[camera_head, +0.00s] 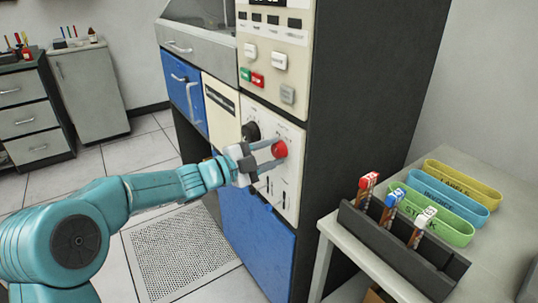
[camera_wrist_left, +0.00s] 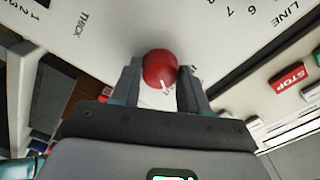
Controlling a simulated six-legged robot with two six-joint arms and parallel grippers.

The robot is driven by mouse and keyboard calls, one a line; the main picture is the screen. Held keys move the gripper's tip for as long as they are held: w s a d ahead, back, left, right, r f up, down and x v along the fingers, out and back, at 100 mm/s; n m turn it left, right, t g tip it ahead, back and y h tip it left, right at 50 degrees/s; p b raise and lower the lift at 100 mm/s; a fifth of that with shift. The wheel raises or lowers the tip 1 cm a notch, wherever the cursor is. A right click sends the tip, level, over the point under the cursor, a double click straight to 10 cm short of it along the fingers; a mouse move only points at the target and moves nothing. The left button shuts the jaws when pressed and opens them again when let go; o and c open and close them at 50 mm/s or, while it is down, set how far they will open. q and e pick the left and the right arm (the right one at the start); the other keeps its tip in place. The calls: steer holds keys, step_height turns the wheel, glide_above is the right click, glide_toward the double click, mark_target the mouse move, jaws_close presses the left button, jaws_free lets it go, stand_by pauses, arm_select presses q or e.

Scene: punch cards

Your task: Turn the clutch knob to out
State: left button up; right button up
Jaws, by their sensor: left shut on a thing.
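A round red knob (camera_head: 280,149) sits on the white control panel (camera_head: 292,190) of the tall machine. In the left wrist view the red knob (camera_wrist_left: 159,68) has a white pointer line, which points down and slightly right in the picture. My left gripper (camera_head: 272,154) reaches the panel from the left, with one finger on each side of the red knob, shut on it. In the wrist view the gripper (camera_wrist_left: 160,75) hides part of the panel around the knob. The labels beside the red knob are too small or covered to read. My right gripper is not in view.
A black knob (camera_head: 251,131) sits left of the red knob, with slots below. Green, red and white buttons (camera_head: 258,80) are above. At right, a table (camera_head: 505,240) holds a dark rack (camera_head: 400,255) of stamps and green, blue and yellow trays (camera_head: 440,222). A floor grate (camera_head: 180,250) lies below.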

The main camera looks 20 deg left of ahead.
arm_select(q)
steer(key=o, duration=1)
steer(key=shift+o, duration=0.2)
steer(key=v, duration=1.6)
steer(key=shift+p, duration=0.4)
steer(key=shift+s+a, duration=0.1)
steer(key=shift+s, duration=0.05)
